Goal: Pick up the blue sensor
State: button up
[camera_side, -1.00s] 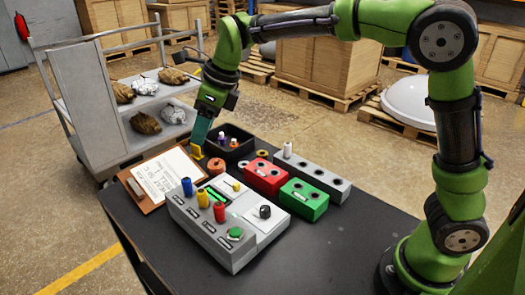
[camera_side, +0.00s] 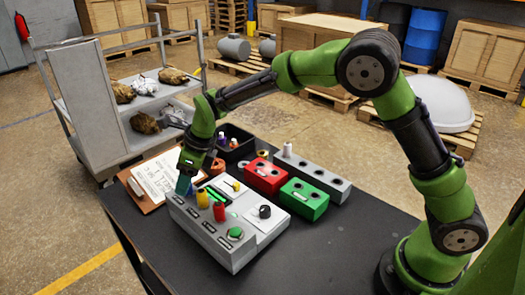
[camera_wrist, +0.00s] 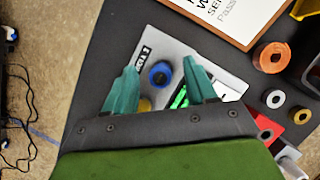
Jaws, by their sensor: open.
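The blue sensor (camera_wrist: 160,74) stands upright in the grey control unit. In the wrist view it lies just beyond and between the two teal fingers of my gripper (camera_wrist: 163,84), which are apart and empty. In the side view my gripper (camera_side: 183,184) is low over the unit's far left corner and hides the blue sensor. The grey control unit (camera_side: 215,238) carries a yellow sensor (camera_side: 203,200) and a red sensor (camera_side: 219,212) in a row nearer the camera. In the wrist view a yellow piece (camera_wrist: 145,104) shows partly, close behind the blue sensor.
A clipboard (camera_side: 145,203) lies left of the unit. A red block (camera_side: 266,178), a green block (camera_side: 304,199) and a long grey block (camera_side: 340,188) stand to the right. A dark bin (camera_side: 240,150) is behind. An orange tape roll (camera_wrist: 271,57) lies near the clipboard.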

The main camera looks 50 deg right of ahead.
jog(key=shift+w+a+f, duration=0.1)
jog(key=shift+w+f, duration=0.05)
jog(key=shift+f, duration=0.25)
grip_shut()
